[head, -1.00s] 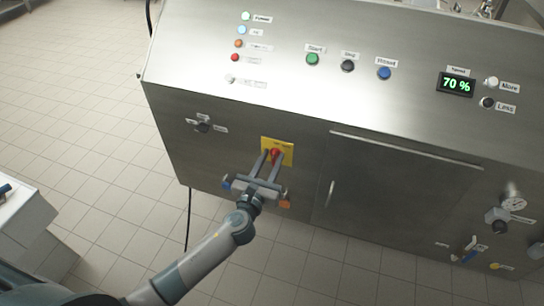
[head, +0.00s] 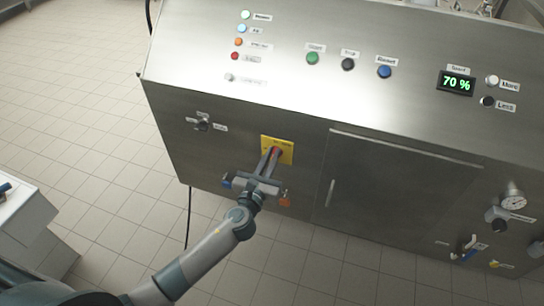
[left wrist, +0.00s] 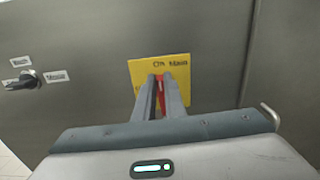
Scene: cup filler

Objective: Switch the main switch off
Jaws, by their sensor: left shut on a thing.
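The main switch is a red handle (left wrist: 161,86) on a yellow plate (head: 286,147) on the front of the steel cabinet. In the left wrist view the plate (left wrist: 149,68) reads "ON" and "Main" along its top edge. My left gripper (head: 272,153) is shut on the red handle, its two fingers on either side of it. The fingers hide most of the handle and the lower middle of the plate. My right gripper is in neither view.
A black selector knob (head: 202,126) is left of the plate. A cabinet door (head: 390,185) with a vertical handle (head: 330,193) is to the right. Buttons and a 70 % display (head: 457,83) are on the sloped panel above. Tiled floor lies open at left.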

